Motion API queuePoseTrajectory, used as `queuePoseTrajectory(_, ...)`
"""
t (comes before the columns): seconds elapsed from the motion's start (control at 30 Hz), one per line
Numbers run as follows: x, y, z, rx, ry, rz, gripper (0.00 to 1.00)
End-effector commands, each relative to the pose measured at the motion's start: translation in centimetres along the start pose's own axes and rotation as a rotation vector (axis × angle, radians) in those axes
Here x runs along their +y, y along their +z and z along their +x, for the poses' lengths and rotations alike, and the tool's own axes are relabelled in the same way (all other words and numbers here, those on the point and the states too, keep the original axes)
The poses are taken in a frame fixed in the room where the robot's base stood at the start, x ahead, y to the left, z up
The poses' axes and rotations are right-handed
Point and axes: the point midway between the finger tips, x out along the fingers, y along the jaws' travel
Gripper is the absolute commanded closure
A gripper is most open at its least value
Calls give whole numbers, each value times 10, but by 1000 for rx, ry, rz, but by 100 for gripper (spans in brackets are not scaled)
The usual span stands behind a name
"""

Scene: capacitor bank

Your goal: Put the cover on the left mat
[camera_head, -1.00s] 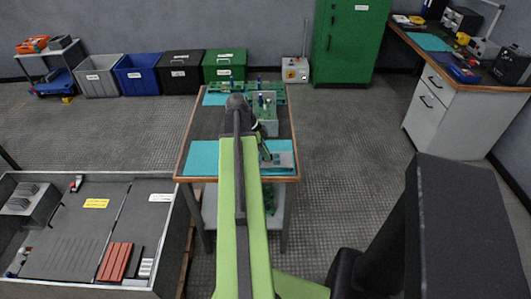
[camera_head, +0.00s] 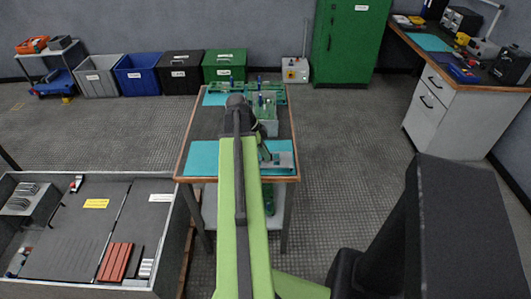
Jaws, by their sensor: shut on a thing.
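A second teal mat (camera_head: 213,99) lies at the far end of the table. Neither mat is marked as left in this view.
Green boards (camera_head: 232,88) and a grey-green box (camera_head: 268,122) stand at the table's far and right side. An open grey cabinet (camera_head: 75,230) with red bars is at lower left. The table's dark middle left (camera_head: 208,122) is clear.

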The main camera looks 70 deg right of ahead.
Motion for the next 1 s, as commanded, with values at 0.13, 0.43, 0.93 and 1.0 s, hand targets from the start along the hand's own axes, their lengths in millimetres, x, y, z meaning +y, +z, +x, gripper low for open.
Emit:
queuePoseTrajectory(0.13, 0, 1, 3, 0, 0, 0, 100)
queuePoseTrajectory(0.43, 0, 4, 10, 0, 0, 0, 100)
queuePoseTrajectory(0.93, 0, 5, 11, 0, 0, -1, 100)
queuePoseTrajectory(1.0, 0, 5, 12, 0, 0, -1, 100)
